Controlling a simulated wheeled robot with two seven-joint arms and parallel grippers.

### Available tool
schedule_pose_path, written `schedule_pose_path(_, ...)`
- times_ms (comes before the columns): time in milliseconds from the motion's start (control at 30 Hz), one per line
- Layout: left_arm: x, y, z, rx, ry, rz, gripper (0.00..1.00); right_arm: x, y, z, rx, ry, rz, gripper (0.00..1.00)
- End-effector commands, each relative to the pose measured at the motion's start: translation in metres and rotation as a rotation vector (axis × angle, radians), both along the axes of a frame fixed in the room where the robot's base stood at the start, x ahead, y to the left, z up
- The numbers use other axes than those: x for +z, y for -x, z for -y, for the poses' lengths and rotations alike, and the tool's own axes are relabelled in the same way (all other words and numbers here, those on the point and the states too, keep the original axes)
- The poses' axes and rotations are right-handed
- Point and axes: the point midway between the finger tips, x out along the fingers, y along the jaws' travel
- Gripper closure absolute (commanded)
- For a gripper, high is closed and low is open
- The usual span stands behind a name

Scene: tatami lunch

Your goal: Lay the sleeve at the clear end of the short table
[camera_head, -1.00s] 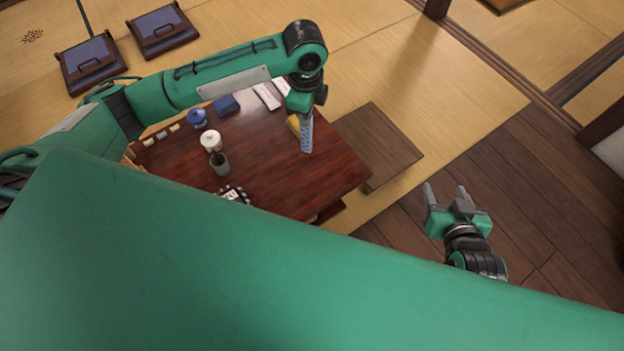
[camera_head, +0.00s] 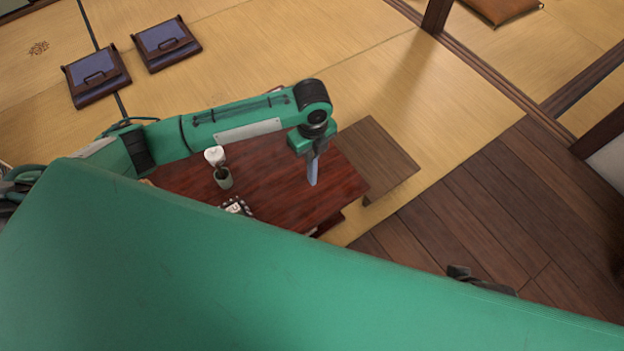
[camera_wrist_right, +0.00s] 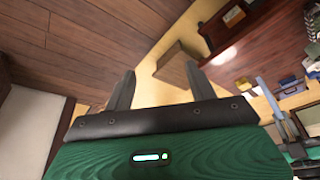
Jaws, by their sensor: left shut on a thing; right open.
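My left gripper (camera_head: 311,152) is shut on a slim pale blue-grey sleeve (camera_head: 313,170), which hangs down from the jaws. Both show above the right part of the dark red table (camera_head: 270,178); I cannot tell whether the sleeve touches the top. The table also shows in the right wrist view (camera_wrist_right: 232,42). My right gripper (camera_wrist_right: 160,70) is open and empty in the right wrist view, away from the table. In the head view its fingers are hidden, with only a dark part of that arm showing.
A white pot (camera_head: 214,155), a grey-green cup (camera_head: 223,178) and a small dark-and-white item (camera_head: 236,206) stand on the table's left part. A low brown bench (camera_head: 375,160) is beside its right end. Two dark seats (camera_head: 166,45) lie on the tatami. My green body hides the near side.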

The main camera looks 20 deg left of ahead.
Motion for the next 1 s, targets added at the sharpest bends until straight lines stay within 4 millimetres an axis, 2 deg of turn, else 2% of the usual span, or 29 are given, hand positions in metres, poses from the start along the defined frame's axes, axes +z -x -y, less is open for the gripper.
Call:
schedule_pose_path(33, -0.018, 0.001, 0.0, 0.0, -0.001, -0.004, 1.0, 0.003, 0.002, 0.001, 0.0, -0.001, 0.009, 0.43)
schedule_pose_path(100, -0.036, 0.001, 0.0, 0.001, -0.001, -0.004, 1.0, 0.007, 0.002, -0.001, 0.003, -0.007, 0.027, 0.43)
schedule_pose_path(300, -0.073, 0.001, 0.0, 0.001, -0.001, -0.002, 1.0, 0.003, -0.01, -0.015, 0.026, -0.043, 0.115, 0.43)
schedule_pose_path(467, -0.084, 0.0, 0.0, 0.001, 0.001, -0.001, 1.0, 0.002, -0.015, -0.02, 0.035, -0.058, 0.15, 0.43)
schedule_pose_path(700, -0.119, 0.001, 0.0, 0.001, 0.0, -0.001, 1.0, -0.004, -0.027, -0.036, 0.055, -0.099, 0.241, 0.43)
schedule_pose_path(1000, -0.123, 0.0, 0.0, 0.001, 0.0, 0.0, 1.0, -0.003, -0.029, -0.039, 0.058, -0.109, 0.262, 0.43)
